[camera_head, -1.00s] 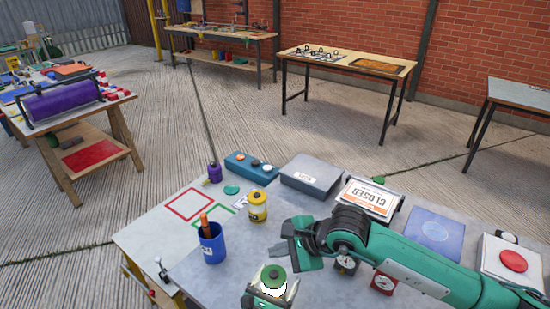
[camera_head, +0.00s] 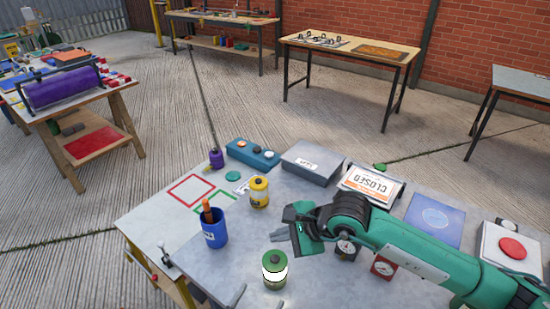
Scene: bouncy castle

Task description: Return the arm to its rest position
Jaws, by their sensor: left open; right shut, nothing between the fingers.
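My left gripper (camera_head: 257,297) shows only as two dark fingertips at the bottom edge. It is open, with nothing seen between the tips, just below a green-topped canister (camera_head: 274,268) with a white band, which stands upright on the grey table. The rest of my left arm is out of view. My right gripper (camera_head: 284,231) is shut and empty at the end of the green arm from the right. It is above the table, behind the green-topped canister.
Other tables stand apart behind.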

